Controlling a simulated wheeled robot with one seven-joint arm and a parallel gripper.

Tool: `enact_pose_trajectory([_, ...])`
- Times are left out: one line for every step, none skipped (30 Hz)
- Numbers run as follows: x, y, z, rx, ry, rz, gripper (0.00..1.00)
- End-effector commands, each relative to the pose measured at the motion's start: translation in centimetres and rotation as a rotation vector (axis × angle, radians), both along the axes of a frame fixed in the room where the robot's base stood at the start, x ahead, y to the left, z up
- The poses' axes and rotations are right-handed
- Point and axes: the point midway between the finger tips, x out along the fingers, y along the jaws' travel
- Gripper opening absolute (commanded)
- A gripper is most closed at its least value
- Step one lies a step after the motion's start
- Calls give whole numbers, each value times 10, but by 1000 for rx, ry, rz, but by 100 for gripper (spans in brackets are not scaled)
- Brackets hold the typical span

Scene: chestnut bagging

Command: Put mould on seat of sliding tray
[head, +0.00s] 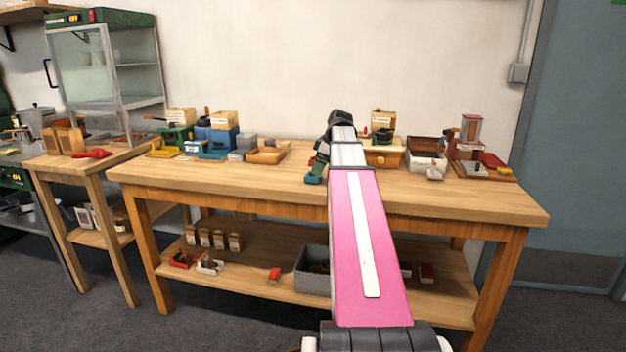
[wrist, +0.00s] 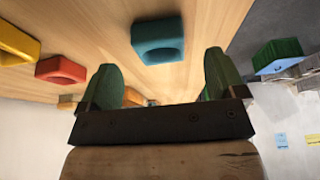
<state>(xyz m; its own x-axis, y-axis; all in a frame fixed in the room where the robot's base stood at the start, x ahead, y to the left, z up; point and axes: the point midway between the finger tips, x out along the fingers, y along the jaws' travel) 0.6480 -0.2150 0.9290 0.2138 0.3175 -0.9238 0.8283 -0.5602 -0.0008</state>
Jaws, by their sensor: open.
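My gripper (head: 320,166) is over the middle of the workbench, partly hidden by my arm in the head view. In the wrist view its two green fingers (wrist: 163,70) stand wide apart with nothing held between them. A teal block with a rounded hollow (wrist: 158,41), which looks like a mould, lies on the wood beyond the fingertips. A red hollowed block (wrist: 61,70) and a yellow one (wrist: 17,44) lie to its left. I cannot tell which block is the task's mould. The sliding tray and its seat cannot be made out with certainty.
On the bench (head: 250,187), green (head: 175,137) and blue (head: 217,140) devices stand at the left. An orange-brown tray (head: 268,157) lies left of my gripper. A box (head: 426,160) and a red-brown stand (head: 471,130) are at the right. The bench's front strip is mostly clear.

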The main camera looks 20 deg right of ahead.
Motion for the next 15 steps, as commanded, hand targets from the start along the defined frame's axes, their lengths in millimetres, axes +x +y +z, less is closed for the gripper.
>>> enact_pose_trajectory([2, 3, -7, 1, 1, 0, 89])
enact_pose_trajectory([3, 4, -11, 1, 1, 0, 89])
enact_pose_trajectory([4, 6, -16, 0, 1, 0, 89])
enact_pose_trajectory([5, 8, -20, 0, 2, 1, 89])
enact_pose_trajectory([6, 9, -24, 0, 2, 2, 89])
enact_pose_trajectory([7, 10, -28, -1, 1, 1, 89])
enact_pose_trajectory([8, 11, -30, 0, 0, 1, 89])
enact_pose_trajectory([8, 12, -32, 0, 0, 1, 89])
enact_pose_trajectory([9, 12, -34, -1, -1, 1, 89])
enact_pose_trajectory([9, 12, -35, -1, -1, 1, 89])
enact_pose_trajectory([9, 12, -35, -1, -1, 1, 89])
enact_pose_trajectory([9, 12, -35, -1, -1, 1, 89])
enact_pose_trajectory([9, 12, -35, -1, -1, 1, 89])
enact_pose_trajectory([9, 12, -35, -1, -1, 1, 89])
enact_pose_trajectory([9, 12, -34, -1, -1, 1, 89])
